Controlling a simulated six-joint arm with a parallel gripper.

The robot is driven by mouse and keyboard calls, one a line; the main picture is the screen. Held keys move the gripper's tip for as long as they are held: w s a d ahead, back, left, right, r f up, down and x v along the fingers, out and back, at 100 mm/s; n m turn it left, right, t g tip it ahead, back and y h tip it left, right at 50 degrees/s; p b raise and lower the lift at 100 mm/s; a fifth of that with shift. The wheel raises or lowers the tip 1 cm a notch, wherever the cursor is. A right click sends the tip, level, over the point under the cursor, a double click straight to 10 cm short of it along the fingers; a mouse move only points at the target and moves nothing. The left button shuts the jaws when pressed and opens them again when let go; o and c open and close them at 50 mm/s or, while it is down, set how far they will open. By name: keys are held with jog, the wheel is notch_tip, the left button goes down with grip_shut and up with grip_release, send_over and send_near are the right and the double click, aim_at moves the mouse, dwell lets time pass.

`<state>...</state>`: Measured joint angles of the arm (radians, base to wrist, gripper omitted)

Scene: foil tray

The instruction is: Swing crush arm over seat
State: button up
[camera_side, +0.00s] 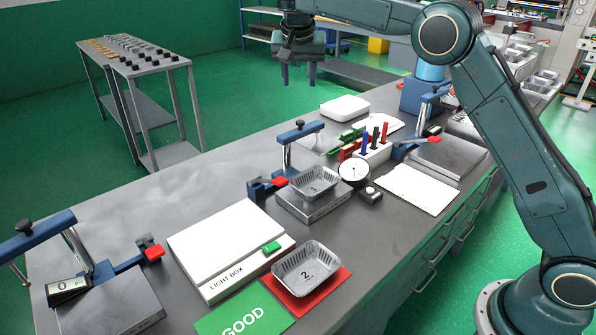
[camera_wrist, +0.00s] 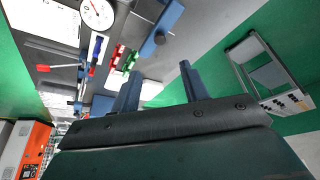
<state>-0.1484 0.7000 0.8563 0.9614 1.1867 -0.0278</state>
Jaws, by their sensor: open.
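Several blue crush arms with black knobs stand on posts. One crush arm (camera_side: 299,131) is on the middle station, beside foil tray 1 (camera_side: 314,181), which sits on a grey block seat (camera_side: 312,206). Another crush arm (camera_side: 40,234) is at the front left beside a bare grey plate (camera_side: 112,306). A third (camera_side: 434,97) is at the back right. My gripper (camera_side: 298,80) is open and empty, high above the bench's far side. In the wrist view its two fingers (camera_wrist: 160,70) are apart, with a blue crush arm (camera_wrist: 163,28) beyond them.
Foil tray 2 (camera_side: 306,269) sits on a red mat (camera_side: 342,284) next to a green GOOD mat (camera_side: 243,318). The light box (camera_side: 222,240) lies left of them. A dial gauge (camera_side: 354,172) and coloured markers (camera_side: 374,140) stand mid-bench. The bench is clear at far left.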

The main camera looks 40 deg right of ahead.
aim_at(300, 121)
jog(key=shift+f, duration=0.2)
jog(key=shift+x, duration=6.75)
jog(key=shift+c, duration=0.5)
grip_shut()
